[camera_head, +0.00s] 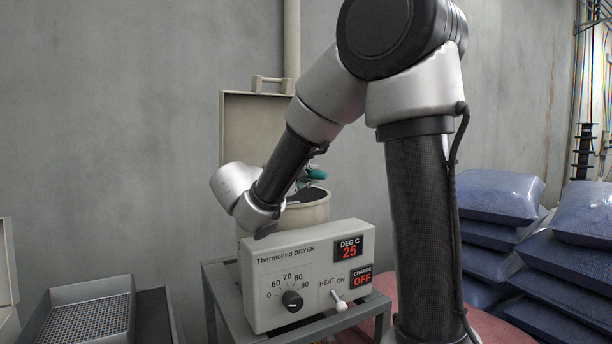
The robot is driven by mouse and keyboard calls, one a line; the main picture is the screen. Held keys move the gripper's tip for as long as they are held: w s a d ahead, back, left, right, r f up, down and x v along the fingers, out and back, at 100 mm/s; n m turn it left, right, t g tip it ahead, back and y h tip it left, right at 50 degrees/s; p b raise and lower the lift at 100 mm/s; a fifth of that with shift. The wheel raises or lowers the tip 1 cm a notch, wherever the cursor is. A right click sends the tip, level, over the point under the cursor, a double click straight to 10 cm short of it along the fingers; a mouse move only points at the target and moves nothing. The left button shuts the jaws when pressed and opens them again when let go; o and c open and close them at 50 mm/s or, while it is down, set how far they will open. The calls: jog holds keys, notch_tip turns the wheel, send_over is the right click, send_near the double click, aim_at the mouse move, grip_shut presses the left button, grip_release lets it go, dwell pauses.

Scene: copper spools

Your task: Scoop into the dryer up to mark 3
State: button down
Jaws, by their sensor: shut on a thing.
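The dryer (262,295) is a cream box with a dial and a heat switch. It stands on a grey metal stand. Its display reads 25 DEG C and CHARGE OFF. Behind the box is its round cream drum (312,212), with its lid (236,130) standing open behind. A dark interior shows at the drum's rim; the fill level and mark 3 are not visible. My gripper (308,182) is over the drum's mouth, mostly hidden behind my arm. It is shut on a small teal thing (315,173), perhaps the scoop, whose shape is mostly hidden.
A grey mesh-bottomed tray (91,318) is at lower left. Blue filled sacks (500,193) are stacked at right. A reddish surface (495,330) lies at lower right. A grey wall and a vertical pipe (291,40) stand behind the dryer.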

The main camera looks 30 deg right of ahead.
jog(key=shift+s+a+f+t+h, duration=0.2)
jog(key=shift+f+t+h, duration=0.15)
jog(key=shift+h, duration=0.25)
jog(key=shift+s+a, duration=0.1)
jog(key=w+d+r+g+y, duration=0.2)
jog(key=r+g+y, duration=0.6)
jog(key=y, duration=1.1)
jog(key=shift+d+r+g, duration=0.25)
jog(key=shift+d+g, duration=0.3)
jog(key=shift+d, duration=0.45)
jog(key=shift+s, duration=0.1)
